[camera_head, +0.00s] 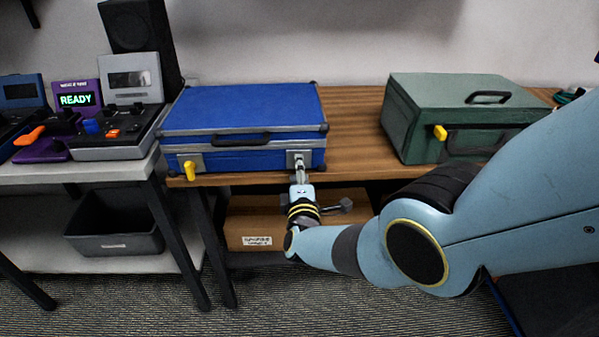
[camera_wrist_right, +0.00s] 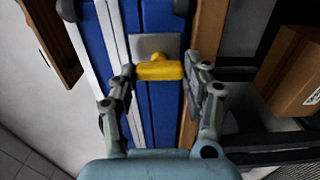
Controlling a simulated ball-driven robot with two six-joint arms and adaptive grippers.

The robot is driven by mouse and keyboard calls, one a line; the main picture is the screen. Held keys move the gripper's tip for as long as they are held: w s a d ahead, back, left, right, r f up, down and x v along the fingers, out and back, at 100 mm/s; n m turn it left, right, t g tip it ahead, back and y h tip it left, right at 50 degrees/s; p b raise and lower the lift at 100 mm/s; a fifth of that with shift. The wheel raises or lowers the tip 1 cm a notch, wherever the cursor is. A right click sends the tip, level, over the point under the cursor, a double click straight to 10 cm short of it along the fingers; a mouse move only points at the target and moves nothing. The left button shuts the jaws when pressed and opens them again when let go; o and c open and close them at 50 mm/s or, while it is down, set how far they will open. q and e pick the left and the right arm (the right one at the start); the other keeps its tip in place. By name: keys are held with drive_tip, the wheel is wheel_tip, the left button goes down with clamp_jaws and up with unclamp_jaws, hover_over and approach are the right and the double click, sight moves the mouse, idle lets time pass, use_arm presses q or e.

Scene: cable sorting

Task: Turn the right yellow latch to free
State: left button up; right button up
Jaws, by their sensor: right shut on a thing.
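The blue case (camera_head: 243,110) lies closed on the wooden table. Its left yellow latch (camera_head: 189,170) hangs roughly upright on a metal plate. My right gripper (camera_head: 299,168) is at the case's right front plate and hides the right latch in the head view. In the right wrist view, the right yellow latch (camera_wrist_right: 160,71) sits between the two fingertips of my right gripper (camera_wrist_right: 160,80), its bar spanning from one finger to the other. The gripper is shut on it. My left gripper is not in view.
A green case (camera_head: 440,120) with its own yellow latch stands at the right of the table. A cardboard box (camera_head: 250,226) lies below the table. At the left, a side table holds several devices, one screen (camera_head: 77,99) reading READY.

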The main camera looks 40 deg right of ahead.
drive_tip(key=o, duration=1.2)
drive_tip(key=shift+c, duration=0.2)
drive_tip(key=v, duration=1.2)
drive_tip(key=shift+s, duration=0.1)
drive_tip(key=s+f+g+y+b, duration=0.35)
drive_tip(key=s+f, duration=0.75)
drive_tip(key=f, duration=0.4)
drive_tip(key=s+f+g+y+b, duration=0.2)
drive_tip(key=s+f+y+b, duration=0.15)
drive_tip(key=s+f, duration=0.9)
drive_tip(key=s+d+f+m+g+y, duration=0.1)
drive_tip(key=s+f+m+g, duration=0.3)
drive_tip(key=s, duration=0.6)
drive_tip(key=s+f+m+g, duration=0.5)
drive_tip(key=s+f+m, duration=0.2)
drive_tip(key=s, duration=0.4)
drive_tip(key=shift+d+m+y, duration=0.3)
drive_tip(key=shift+d+y, duration=0.1)
